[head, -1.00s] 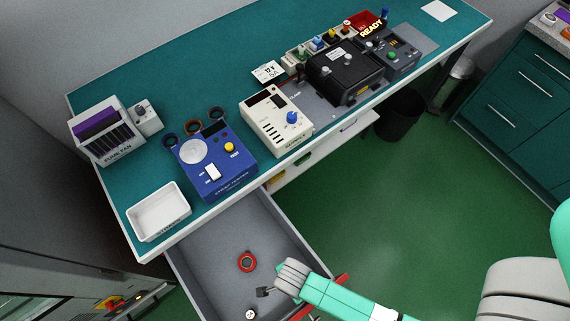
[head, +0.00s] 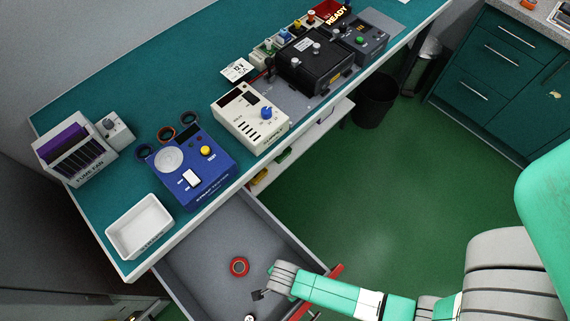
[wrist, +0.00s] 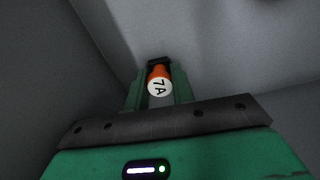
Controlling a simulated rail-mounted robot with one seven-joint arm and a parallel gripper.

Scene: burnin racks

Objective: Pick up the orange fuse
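The orange fuse (wrist: 155,73), with a white round end marked "7A", sits between the two green fingers of my gripper (wrist: 159,78) in the wrist view. The fingers lie close on both sides of it, and my gripper looks shut on it. In the head view my gripper (head: 260,295) is low inside the open grey drawer (head: 196,246). The fuse cannot be made out there.
A red ring (head: 239,267) lies in the drawer left of my gripper. A small white-and-black item (head: 249,317) is nearer. The drawer front (head: 332,275) is close to my arm. A blue tester (head: 193,168) and white tray (head: 140,228) stand on the bench above.

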